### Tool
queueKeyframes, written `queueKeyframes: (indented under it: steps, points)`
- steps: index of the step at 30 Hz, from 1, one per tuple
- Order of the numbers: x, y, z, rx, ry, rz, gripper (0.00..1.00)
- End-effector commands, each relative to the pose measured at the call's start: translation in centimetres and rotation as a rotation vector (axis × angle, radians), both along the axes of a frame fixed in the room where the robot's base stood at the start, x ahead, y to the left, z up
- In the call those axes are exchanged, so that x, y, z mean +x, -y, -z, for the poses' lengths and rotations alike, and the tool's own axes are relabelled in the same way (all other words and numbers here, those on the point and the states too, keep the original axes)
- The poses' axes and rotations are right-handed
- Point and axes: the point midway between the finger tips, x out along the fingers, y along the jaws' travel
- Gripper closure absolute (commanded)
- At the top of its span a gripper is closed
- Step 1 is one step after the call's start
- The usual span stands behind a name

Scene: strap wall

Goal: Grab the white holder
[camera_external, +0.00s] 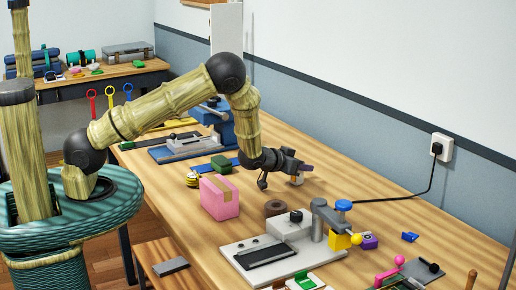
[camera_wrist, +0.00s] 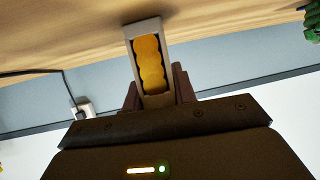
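The white holder (camera_external: 297,180) is a small, narrow box with rounded orange-yellow pieces inside. In the external view it shows just under my fingertips, partly covered by them. In the wrist view the holder (camera_wrist: 129,50) lies between my two brown fingers, its open side with the orange pieces facing the camera. My gripper (camera_external: 303,168) reaches out level over the table. In the wrist view my gripper (camera_wrist: 160,88) has one finger close against each side of the holder, with no clear gap. I cannot tell whether the holder's base touches the table.
A pink box (camera_external: 219,198) and a brown tape roll (camera_external: 275,208) stand in front of my gripper. A grey fixture (camera_external: 263,254) with a blue-knobbed clamp is nearer the camera. A blue vise-like device (camera_external: 213,125) stands behind. The tabletop right of the holder is clear towards the wall.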

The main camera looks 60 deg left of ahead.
Motion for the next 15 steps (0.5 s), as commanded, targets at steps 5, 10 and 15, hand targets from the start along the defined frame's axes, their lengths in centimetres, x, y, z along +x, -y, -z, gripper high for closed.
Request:
queueKeyframes:
  steps: [5, 10, 15]
  points:
    - [0.0, 0.0, -0.1, 0.0, 0.001, 0.0, 0.98]
    - [0.0, 0.0, -0.1, 0.0, 0.001, 0.0, 0.98]
    - [0.1, 0.0, -1.0, -0.001, 0.003, 0.001, 0.98]
